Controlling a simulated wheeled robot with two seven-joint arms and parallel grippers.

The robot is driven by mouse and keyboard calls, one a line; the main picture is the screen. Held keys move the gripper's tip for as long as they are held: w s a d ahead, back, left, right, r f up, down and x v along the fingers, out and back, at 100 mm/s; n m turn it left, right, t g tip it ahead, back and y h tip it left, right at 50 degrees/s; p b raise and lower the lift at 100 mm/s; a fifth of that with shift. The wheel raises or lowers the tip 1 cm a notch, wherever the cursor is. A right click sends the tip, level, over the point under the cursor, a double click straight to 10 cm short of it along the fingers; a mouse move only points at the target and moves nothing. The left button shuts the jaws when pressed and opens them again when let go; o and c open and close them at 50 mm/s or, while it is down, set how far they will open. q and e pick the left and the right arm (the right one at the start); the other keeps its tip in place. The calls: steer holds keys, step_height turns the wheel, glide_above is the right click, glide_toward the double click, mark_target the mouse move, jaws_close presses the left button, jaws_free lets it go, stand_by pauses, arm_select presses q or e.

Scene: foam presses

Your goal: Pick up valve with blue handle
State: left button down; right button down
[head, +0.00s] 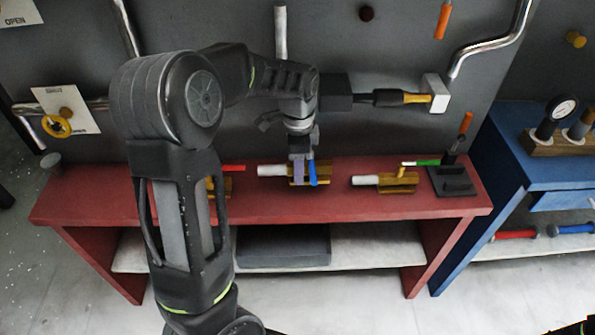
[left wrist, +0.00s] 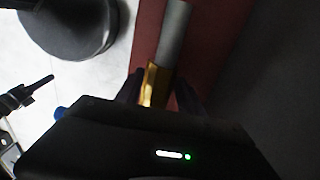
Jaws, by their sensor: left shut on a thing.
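The valve with the blue handle has a brass body (head: 325,172), a white pipe end (head: 270,170) and a blue lever (head: 313,174). It is at the middle of the red bench. My left gripper (head: 303,172) points down over the valve and is shut on its brass body. In the left wrist view the brass body (left wrist: 154,84) lies between the two fingers of my left gripper (left wrist: 158,92), with the grey-white pipe end (left wrist: 173,35) sticking out beyond them. A bit of blue (left wrist: 59,113) shows at the gripper's left edge.
The red bench (head: 340,203) also carries a red-handled valve (head: 232,168) partly behind my left arm and a green-handled valve (head: 385,180) to the right. A black stand (head: 453,182) is at the right end. A grey panel with pipes rises behind. A blue bench (head: 550,175) stands at right.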

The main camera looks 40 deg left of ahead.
arm_select(q)
steer(key=s+d+b, duration=0.2)
steer(key=s+d, duration=0.9)
steer(key=s, duration=0.3)
steer(key=shift+s, duration=0.35)
